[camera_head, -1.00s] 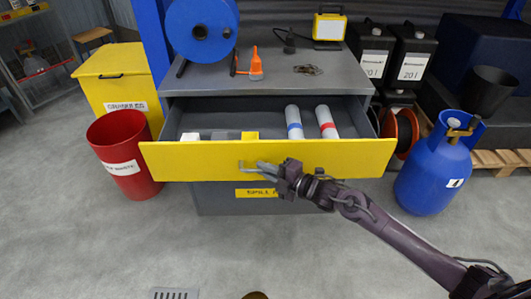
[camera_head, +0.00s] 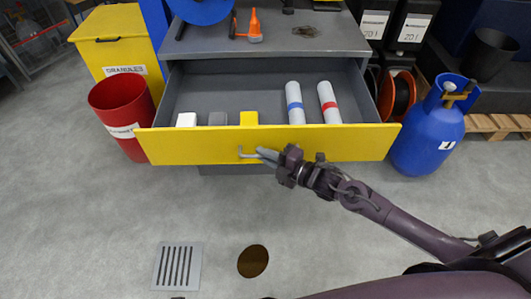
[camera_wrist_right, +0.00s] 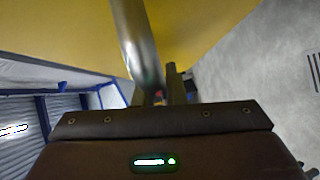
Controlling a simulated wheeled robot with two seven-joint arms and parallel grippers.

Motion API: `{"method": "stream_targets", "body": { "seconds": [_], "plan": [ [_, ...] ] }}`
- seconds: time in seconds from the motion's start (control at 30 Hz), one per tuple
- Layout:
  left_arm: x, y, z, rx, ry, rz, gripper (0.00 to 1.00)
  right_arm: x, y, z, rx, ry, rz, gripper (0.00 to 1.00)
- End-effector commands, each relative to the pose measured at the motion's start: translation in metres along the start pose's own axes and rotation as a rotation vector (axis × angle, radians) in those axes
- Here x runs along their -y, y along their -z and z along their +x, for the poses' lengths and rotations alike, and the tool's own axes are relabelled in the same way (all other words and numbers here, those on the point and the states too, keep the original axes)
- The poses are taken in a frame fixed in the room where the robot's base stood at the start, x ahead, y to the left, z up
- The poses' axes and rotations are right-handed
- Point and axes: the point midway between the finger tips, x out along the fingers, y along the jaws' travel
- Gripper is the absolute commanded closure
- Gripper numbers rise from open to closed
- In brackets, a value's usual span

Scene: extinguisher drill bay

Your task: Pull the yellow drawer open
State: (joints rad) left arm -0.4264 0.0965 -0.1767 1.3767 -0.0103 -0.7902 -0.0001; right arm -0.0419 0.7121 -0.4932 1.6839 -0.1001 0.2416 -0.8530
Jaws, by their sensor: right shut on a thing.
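The yellow drawer (camera_head: 200,147) stands pulled out from the grey cabinet in the head view, its inside showing. Its metal bar handle (camera_head: 242,153) sits at the middle of the front. My right gripper (camera_head: 272,157) is at the handle, shut on its right part. In the right wrist view the grey metal handle (camera_wrist_right: 137,45) runs down from the yellow front (camera_wrist_right: 200,25) to my right gripper (camera_wrist_right: 160,90). The fingertips are partly hidden there. My left gripper is not in view.
The drawer holds two white rolls (camera_head: 295,103) with blue and red bands and several small blocks. A red bin (camera_head: 122,115) stands at left, a blue gas cylinder (camera_head: 428,135) at right. A floor grate (camera_head: 177,266) lies in front on clear floor.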

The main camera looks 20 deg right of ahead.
Motion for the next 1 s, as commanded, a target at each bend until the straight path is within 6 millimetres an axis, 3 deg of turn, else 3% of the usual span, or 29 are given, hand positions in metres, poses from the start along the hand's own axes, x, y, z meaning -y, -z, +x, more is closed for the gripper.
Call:
{"method": "stream_targets", "body": {
  "seconds": [0.07,0.1,0.23,0.57,0.77,1.0],
  "plan": [
    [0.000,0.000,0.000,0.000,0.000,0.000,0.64,0.001,-0.001,0.000,0.001,0.002,0.000,1.00],
    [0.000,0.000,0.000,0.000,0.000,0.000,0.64,0.001,-0.001,0.000,0.001,0.002,0.000,0.85],
    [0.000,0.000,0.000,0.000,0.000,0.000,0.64,0.001,-0.001,0.000,0.001,0.002,0.000,0.68],
    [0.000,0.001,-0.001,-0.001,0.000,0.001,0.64,0.001,-0.001,-0.004,0.001,0.002,0.000,0.68],
    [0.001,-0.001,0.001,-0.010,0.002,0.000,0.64,0.002,0.000,-0.033,0.001,0.006,-0.001,0.68],
    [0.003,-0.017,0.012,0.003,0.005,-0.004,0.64,0.001,-0.001,-0.069,0.002,0.004,0.000,0.68]
  ]
}}
